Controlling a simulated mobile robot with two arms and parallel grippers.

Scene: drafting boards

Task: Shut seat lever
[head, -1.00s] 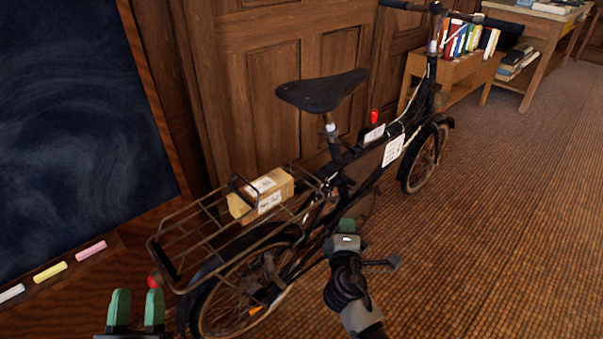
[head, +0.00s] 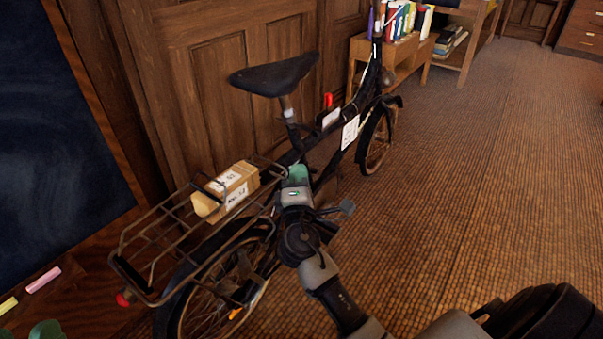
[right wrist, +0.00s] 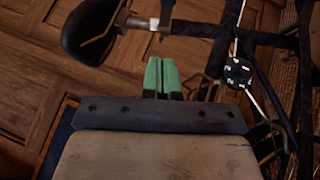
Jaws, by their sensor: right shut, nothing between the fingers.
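The black bicycle seat (head: 275,75) sits on a post with a pale collar (head: 287,112) below it. In the right wrist view the seat (right wrist: 88,32) is at upper left and the collar (right wrist: 150,23) is just beyond the fingertips. I cannot make out the seat lever's arm or its angle. My right gripper (head: 298,174) is shut and empty, in front of the frame and lower than the collar in the head view; its green fingertips (right wrist: 162,66) are together. My left gripper (head: 28,331) shows only as green tips at the bottom left edge, apart.
A pedal (head: 347,208) juts out beside my right arm. Wood panelling (head: 225,75) stands close behind the bicycle. Chalk (head: 44,280) lies below the blackboard. The floor at right is clear.

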